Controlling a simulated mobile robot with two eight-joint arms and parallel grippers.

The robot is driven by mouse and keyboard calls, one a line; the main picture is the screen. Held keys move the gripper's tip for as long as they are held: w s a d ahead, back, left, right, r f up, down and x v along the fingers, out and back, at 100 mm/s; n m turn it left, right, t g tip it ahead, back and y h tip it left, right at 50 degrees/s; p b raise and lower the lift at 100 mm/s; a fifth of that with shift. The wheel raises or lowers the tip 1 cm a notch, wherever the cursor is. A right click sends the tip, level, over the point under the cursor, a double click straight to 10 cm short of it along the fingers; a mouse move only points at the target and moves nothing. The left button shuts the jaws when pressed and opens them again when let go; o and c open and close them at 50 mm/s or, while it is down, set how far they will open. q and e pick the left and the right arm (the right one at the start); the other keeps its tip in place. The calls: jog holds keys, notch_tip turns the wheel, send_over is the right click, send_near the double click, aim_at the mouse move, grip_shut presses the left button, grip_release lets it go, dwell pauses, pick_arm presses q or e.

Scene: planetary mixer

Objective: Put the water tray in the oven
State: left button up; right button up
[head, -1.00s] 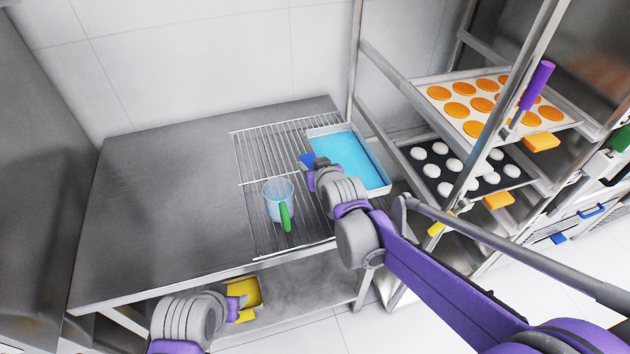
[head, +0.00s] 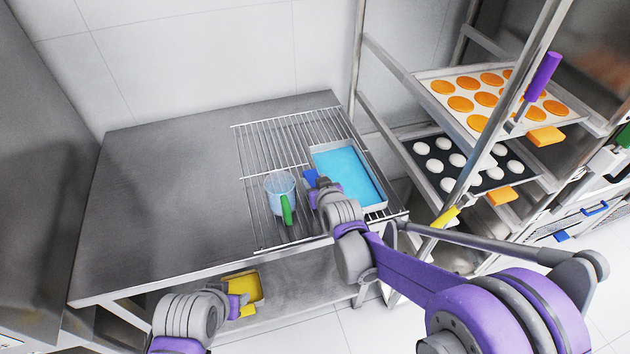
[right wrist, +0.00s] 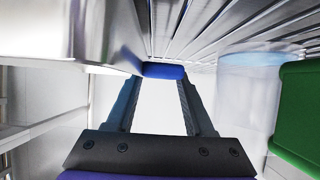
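The water tray (head: 376,186), a shallow metal tray of blue water, lies on the wire rack at the right end of the steel table. A blue handle (head: 310,178) sticks out at its left side. My right gripper (head: 318,186) is at that side; in the right wrist view its fingers (right wrist: 163,90) close on the blue handle (right wrist: 163,71), with the tray wall (right wrist: 95,30) beside it. My left gripper (head: 240,304) is low in front of the table, by a yellow container; its fingers are not clear. I cannot identify the oven for certain.
A clear jug (head: 280,195) with a green handle stands on the wire rack (head: 258,160), left of the tray. A rolling rack (head: 365,120) with pastry trays stands close on the right. The steel table (head: 170,200) is clear on its left.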

jog(key=o, duration=0.4)
jog(key=shift+o, duration=0.2)
jog(key=shift+r, duration=0.15)
jog(key=v, duration=1.2)
jog(key=shift+p, duration=0.35)
